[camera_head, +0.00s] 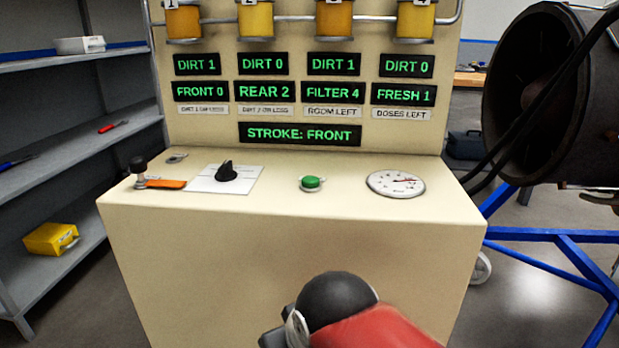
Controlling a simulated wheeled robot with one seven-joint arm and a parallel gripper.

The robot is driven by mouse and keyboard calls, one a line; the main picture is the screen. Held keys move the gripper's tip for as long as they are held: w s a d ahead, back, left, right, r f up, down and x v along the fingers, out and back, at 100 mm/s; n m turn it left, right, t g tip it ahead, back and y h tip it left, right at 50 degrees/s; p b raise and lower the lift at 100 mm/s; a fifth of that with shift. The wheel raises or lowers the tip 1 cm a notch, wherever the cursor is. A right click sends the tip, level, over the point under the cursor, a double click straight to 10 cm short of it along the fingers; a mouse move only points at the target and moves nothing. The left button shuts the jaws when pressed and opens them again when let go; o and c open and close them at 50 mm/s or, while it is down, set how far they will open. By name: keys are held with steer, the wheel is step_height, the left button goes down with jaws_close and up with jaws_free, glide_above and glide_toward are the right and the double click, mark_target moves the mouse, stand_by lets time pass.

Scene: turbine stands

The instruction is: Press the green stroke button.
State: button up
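The green stroke button (311,183) sits on the beige console's top ledge (270,205), between the black selector knob and the round gauge. It is a small green cap in a pale ring, and nothing covers it. A display (299,133) above reads "STROKE: FRONT". My gripper (272,338) is only partly in view at the bottom middle, in front of the console and below the button in the picture. The red and black end of my arm hides most of it. I cannot tell whether its fingers are open or shut.
On the ledge are a black-knobbed lever (139,170) with an orange tag, a black selector knob (227,172) and a gauge (396,184). Grey shelves (75,65) stand left. A turbine (535,95) on a blue stand (560,238) is at right. The air above the ledge looks clear.

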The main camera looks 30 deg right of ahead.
jaws_close()
stand_by(1.3)
